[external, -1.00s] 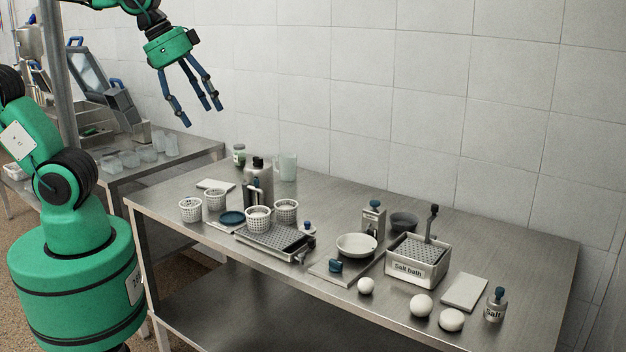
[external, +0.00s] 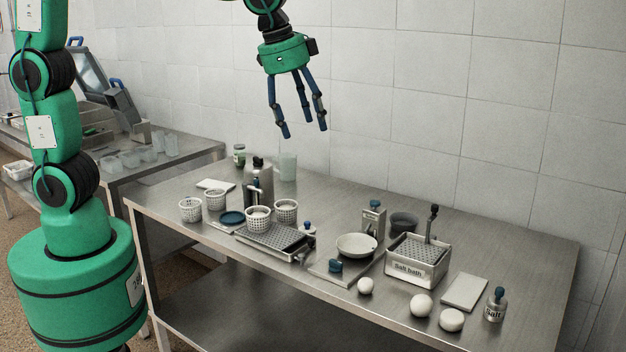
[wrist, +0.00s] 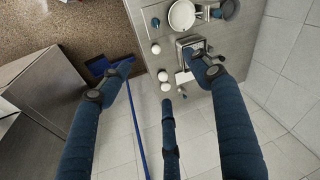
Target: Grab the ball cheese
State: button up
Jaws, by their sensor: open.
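Several white cheeses lie near the front right edge of the steel table. A small round one (external: 366,286) is on the left, a larger ball (external: 421,306) is to its right, and a flatter-looking one (external: 451,320) is beside that. In the wrist view the small one (wrist: 155,48) and the larger ball (wrist: 163,76) show between my fingers. I cannot tell for certain which is the ball cheese. My gripper (external: 303,124) is open and empty, its blue fingers spread and pointing down, high above the back of the table and far from the cheeses.
A salt bath box (external: 418,275) with an upright handle stands behind the cheeses. A white bowl (external: 356,246) on a board is left of it. A salt bottle (external: 495,305) and a pale board (external: 464,292) are to the right. Perforated baskets (external: 190,211) stand at the left. A tiled wall is behind.

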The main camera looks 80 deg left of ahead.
jog(key=w+d+f+m+g, duration=0.1)
jog(key=w+d+f, duration=0.35)
jog(key=w, duration=0.25)
jog(key=w+d+f+m, duration=0.1)
jog(key=w+d+f, duration=0.3)
jog(key=w+f, duration=0.25)
jog(key=m+y, duration=0.2)
send_over(422, 299)
jog(key=s+d, duration=0.2)
notch_tip(422, 299, down, 16)
jog(key=shift+w+g+b, duration=0.1)
jog(key=shift+g+b, duration=0.2)
jog(key=shift+g, duration=0.1)
jog(key=shift+f, duration=0.1)
jog(key=b+x, duration=0.1)
jog(key=x, duration=0.7)
jog(key=shift+d+f, duration=0.15)
jog(key=shift+f, duration=0.15)
jog(key=shift+f, duration=0.15)
jog(key=shift+b+x, duration=0.85)
jog(key=shift+x, duration=1.6)
jog(key=shift+w+d, duration=0.15)
